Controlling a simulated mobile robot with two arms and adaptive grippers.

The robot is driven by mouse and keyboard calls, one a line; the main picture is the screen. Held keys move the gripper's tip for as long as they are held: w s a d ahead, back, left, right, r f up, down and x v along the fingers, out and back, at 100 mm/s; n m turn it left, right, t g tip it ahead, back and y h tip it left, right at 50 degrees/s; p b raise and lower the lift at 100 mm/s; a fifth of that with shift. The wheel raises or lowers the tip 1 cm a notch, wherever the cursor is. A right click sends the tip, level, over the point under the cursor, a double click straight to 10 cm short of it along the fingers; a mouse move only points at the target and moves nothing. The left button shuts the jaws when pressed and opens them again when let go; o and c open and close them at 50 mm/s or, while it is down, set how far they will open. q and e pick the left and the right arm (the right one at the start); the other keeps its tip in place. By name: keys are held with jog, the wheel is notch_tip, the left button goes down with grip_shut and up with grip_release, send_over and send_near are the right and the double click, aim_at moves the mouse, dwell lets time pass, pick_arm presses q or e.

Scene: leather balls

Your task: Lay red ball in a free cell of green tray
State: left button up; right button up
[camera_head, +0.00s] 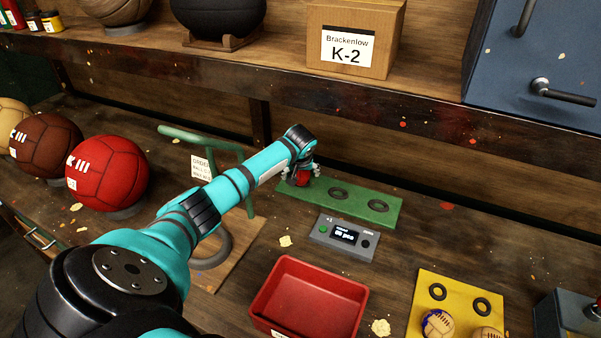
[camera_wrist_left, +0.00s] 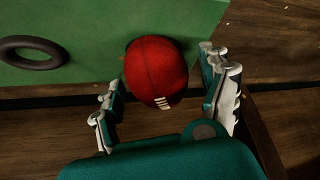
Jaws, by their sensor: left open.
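In the head view the red ball (camera_head: 302,178) is at the tray's left end, partly hidden by my gripper. My left gripper (camera_wrist_left: 163,78) is open, with one finger on each side of the ball and a visible gap to it on both sides. In the head view the green tray (camera_head: 398,208) has two empty black ring cells, a middle one (camera_head: 338,193) and a right one (camera_head: 378,206). My right gripper is not in view.
A grey counter device (camera_head: 345,238) stands in front of the green tray. A red bin (camera_head: 310,290) and a yellow tray (camera_head: 460,284) with two balls are nearer. Large balls, including a red one (camera_head: 106,172), stand at left. A shelf with a K-2 box (camera_head: 355,35) overhangs behind.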

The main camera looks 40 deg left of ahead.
aim_at(301, 174)
pick_arm(q)
jog(key=v, duration=0.5)
jog(key=shift+s+d+r+b, duration=0.15)
jog(key=shift+s+b, duration=0.05)
jog(key=shift+b, duration=0.15)
jog(key=s+d, duration=0.3)
jog(key=s+d+b, duration=0.1)
jog(key=s+d, duration=0.2)
jog(key=s, duration=0.1)
jog(key=shift+s+d, duration=0.35)
jog(key=shift+s+d+b, duration=0.3)
jog(key=shift+s+d, duration=0.15)
jog(key=shift+s, duration=0.05)
